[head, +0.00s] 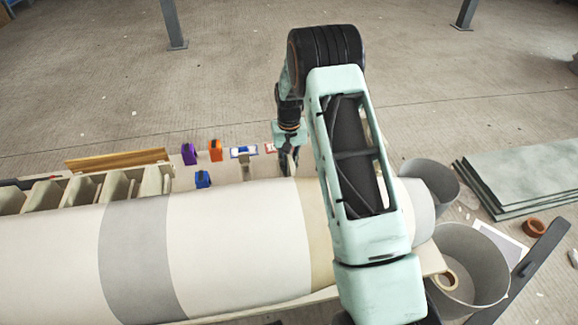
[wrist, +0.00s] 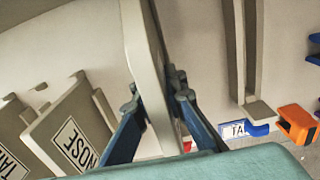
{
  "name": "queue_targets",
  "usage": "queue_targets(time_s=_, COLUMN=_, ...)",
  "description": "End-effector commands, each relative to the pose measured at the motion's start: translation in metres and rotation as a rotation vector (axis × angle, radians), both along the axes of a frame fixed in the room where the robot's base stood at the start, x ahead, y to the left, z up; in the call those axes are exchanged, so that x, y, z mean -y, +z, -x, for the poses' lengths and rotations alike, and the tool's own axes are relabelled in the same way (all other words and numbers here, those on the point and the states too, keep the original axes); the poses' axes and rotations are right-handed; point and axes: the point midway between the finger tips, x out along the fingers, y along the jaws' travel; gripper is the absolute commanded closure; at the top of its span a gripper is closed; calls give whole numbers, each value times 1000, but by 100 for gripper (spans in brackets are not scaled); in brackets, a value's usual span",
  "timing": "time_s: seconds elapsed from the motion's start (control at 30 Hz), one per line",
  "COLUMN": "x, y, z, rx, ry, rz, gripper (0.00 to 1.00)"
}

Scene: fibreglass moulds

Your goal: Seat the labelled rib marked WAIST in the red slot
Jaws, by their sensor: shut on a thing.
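My gripper (head: 287,163) is shut on a pale beige rib (wrist: 147,65), which stands upright between the blue fingers (wrist: 157,97) in the wrist view. No label shows on the held rib, so I cannot tell whether it reads WAIST. The red slot piece, with a white label, is partly behind my gripper in the head view (head: 269,147). Only a sliver of red (wrist: 187,144) shows beside the fingers in the wrist view. I cannot tell whether the rib touches the slot.
Labelled ribs, including NOSE (wrist: 77,142) and TAIL (wrist: 14,158), stand at left in the wrist view. A beige piece (wrist: 259,109) is by the blue labelled slot (wrist: 257,130). A large mould (head: 235,240) lies in front.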

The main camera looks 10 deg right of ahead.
Motion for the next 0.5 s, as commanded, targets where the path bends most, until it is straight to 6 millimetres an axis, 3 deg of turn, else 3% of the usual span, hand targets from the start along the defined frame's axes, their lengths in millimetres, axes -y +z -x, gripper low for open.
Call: queue_targets(time_s=0.5, x=0, y=-13, z=-1, rx=1, ry=0, rz=0, gripper=100)
